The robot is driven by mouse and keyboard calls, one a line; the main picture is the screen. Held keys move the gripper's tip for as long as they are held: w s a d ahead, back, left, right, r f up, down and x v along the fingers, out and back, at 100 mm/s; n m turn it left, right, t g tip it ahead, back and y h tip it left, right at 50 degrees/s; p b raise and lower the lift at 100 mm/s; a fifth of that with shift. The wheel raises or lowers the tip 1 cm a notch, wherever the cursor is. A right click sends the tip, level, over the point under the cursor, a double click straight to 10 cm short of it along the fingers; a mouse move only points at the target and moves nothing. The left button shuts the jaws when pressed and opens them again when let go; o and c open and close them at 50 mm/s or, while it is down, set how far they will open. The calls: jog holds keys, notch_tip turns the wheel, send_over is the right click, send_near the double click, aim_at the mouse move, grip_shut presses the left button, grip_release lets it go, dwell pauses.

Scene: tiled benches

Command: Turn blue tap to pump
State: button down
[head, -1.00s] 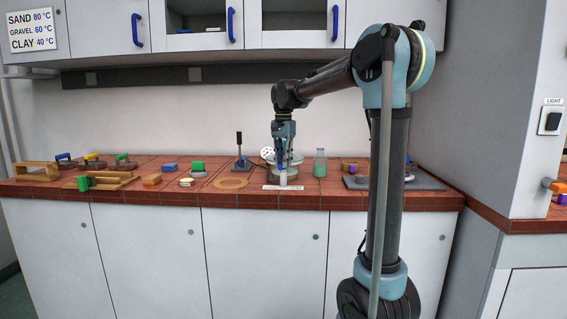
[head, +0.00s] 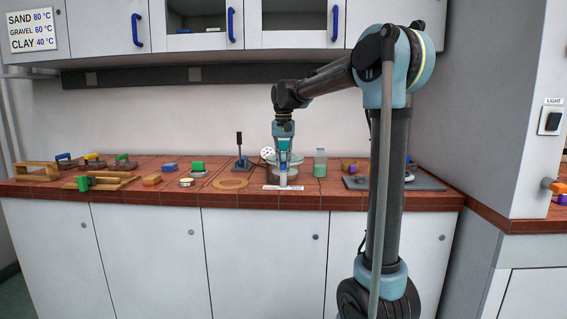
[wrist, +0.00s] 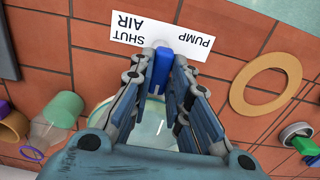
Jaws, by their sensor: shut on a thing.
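The blue tap (wrist: 163,66) is a short blue bar between my fingertips in the wrist view, lying roughly along the picture's height. A white label (wrist: 150,40) beyond it reads PUMP, SHUT and AIR, upside down, with PUMP on the right. My gripper (wrist: 160,72) is shut on the blue tap, one finger on each side. In the head view my gripper (head: 284,160) points down over the bench above a white stub, and the label (head: 283,188) lies at the front. A clear round glass vessel (wrist: 148,132) is partly hidden under my gripper.
A wooden ring (head: 230,184) lies left of my gripper; it also shows in the wrist view (wrist: 240,99). A green-tinted bottle (head: 320,166) stands close on the right. A black-handled stand (head: 240,150) is behind left. Several blocks and tools fill the bench's left side.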

aim_at(284, 163)
dwell(0.3)
jog(key=c, duration=1.8)
grip_release()
jog(key=shift+w, duration=0.1)
notch_tip(284, 163, up, 12)
jog(key=shift+d+f, duration=0.1)
